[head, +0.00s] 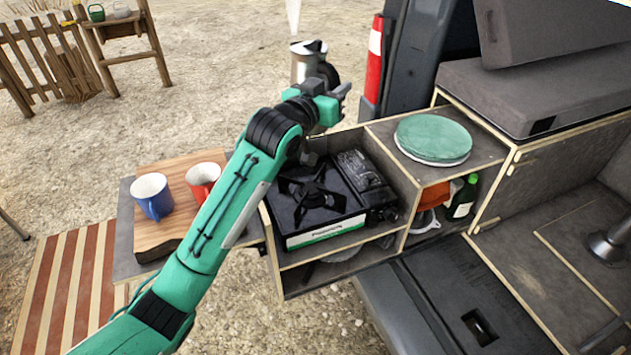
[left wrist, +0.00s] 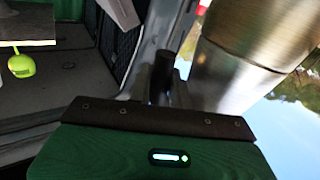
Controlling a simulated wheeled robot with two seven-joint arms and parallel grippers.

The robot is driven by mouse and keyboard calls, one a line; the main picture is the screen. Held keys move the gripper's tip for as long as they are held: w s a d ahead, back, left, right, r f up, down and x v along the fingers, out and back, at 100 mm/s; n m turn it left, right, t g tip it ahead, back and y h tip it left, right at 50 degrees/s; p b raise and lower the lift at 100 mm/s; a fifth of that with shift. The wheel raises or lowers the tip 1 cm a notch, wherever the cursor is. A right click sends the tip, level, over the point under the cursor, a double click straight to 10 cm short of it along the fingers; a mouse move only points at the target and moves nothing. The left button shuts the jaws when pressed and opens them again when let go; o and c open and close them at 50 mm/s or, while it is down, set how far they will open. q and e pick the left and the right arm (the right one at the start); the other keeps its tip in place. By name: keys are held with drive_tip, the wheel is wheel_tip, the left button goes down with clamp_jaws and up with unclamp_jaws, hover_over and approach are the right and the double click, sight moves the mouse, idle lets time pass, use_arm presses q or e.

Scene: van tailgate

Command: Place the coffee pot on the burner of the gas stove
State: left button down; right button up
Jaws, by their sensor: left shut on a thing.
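A metal coffee pot (head: 307,63) with a dark lid and handle is held upright in the air, beyond the stove in the head view. My left gripper (head: 330,92) is shut on it, apparently at the handle side, though the fingers partly hide the grip. In the left wrist view the pot's shiny body (left wrist: 232,65) fills the upper right. The gas stove (head: 325,238) sits in the wooden drawer unit. Its black burner (head: 313,195) is bare, below and nearer than the pot. My right gripper is not in view.
A blue mug (head: 152,197) and a red mug (head: 203,182) stand on a wooden board left of the stove. Green plates (head: 433,138) lie on the shelf to the right. A bottle (head: 463,198) is in the lower compartment.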

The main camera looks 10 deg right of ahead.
use_arm(q)
wheel_tip(320, 180, down, 19)
drive_tip(key=p, duration=0.3)
drive_tip(key=shift+f+p, duration=0.2)
drive_tip(key=shift+p, duration=0.2)
drive_tip(key=shift+s+f+b, duration=0.15)
drive_tip(key=shift+f+b, duration=0.25)
drive_tip(key=shift+f, duration=0.25)
drive_tip(key=c, duration=1.4)
unclamp_jaws()
drive_tip(key=shift+f, duration=0.2)
drive_tip(key=shift+c, duration=0.2)
drive_tip(key=shift+o, duration=0.8)
drive_tip(key=shift+r, duration=0.2)
